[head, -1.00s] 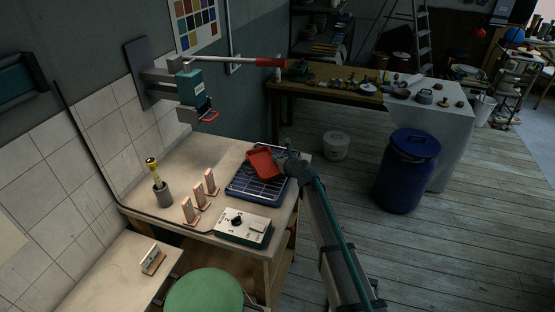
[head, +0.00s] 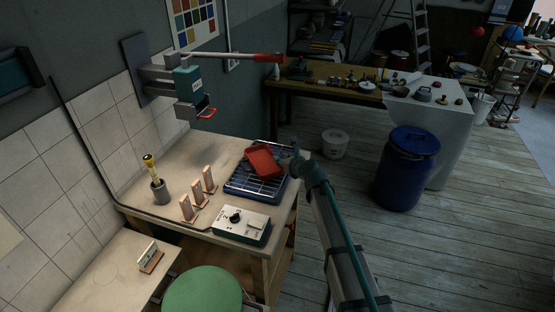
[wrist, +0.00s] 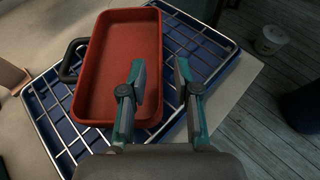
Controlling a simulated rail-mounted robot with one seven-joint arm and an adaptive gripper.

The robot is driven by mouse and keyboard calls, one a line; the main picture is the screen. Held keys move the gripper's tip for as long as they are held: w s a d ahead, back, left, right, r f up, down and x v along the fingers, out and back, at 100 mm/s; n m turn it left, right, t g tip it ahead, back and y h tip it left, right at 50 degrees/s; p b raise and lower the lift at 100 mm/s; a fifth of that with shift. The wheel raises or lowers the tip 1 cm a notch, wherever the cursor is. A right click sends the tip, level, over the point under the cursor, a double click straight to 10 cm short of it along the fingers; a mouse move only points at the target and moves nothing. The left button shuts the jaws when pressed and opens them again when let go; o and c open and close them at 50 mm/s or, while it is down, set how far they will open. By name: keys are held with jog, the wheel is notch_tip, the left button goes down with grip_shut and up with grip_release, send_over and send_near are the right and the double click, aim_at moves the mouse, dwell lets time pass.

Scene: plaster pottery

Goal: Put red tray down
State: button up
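The red tray (head: 262,161) lies on the wire rack over a blue base (head: 239,184), on the workbench near its right edge. In the wrist view the red tray (wrist: 112,60) sits at a slight angle on the rack (wrist: 62,125), hollow side up and empty. My gripper (wrist: 160,70) is at the tray's right wall. Its left finger is over the inside of the tray and its right finger is outside. The fingers are apart, with gaps to the wall. In the head view my gripper (head: 286,160) is partly hidden by my arm.
A control box (head: 241,222) and several copper-coloured holders (head: 197,190) stand in front of the rack. A wall-mounted press with a red-handled lever (head: 268,57) is behind the bench. A blue barrel (head: 406,170) and a white bucket (head: 335,145) stand on the floor to the right.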

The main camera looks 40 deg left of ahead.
jog(key=b+v, duration=0.1)
jog(key=v, duration=0.6)
jog(key=d+f+n+g+h, duration=0.2)
jog(key=d+f+n+h, duration=0.3)
jog(key=d+f, duration=1.5)
jog(key=s+d+f+n+g+h, duration=0.1)
jog(key=s+d+f+n, duration=0.25)
jog(key=d+f, duration=0.4)
jog(key=s+d+f+n+g+h, duration=0.1)
jog(key=s+d+f+n+h, duration=0.1)
jog(key=s+d+f, duration=0.45)
jog(key=s+d+f+n+g+h, duration=0.1)
jog(key=s+d+f+n, duration=0.15)
jog(key=d, duration=0.35)
jog(key=s+d+f+n+g, duration=0.1)
jog(key=s+d+f, duration=0.25)
jog(key=d, duration=0.35)
jog(key=s+d+f+n+g+h, duration=0.1)
jog(key=s+d+n+g, duration=0.1)
jog(key=s+d, duration=0.4)
jog(key=s+d+f+n+g+h, duration=0.1)
jog(key=s+d+n, duration=0.3)
jog(key=s, duration=0.8)
jog(key=s+d+f+n+g+h, duration=0.1)
jog(key=s+d+n+g, duration=0.2)
jog(key=s+d, duration=0.4)
jog(key=s, duration=0.2)
jog(key=shift+s+d+f, duration=0.2)
jog(key=shift+s+d, duration=0.1)
jog(key=shift+d, duration=0.05)
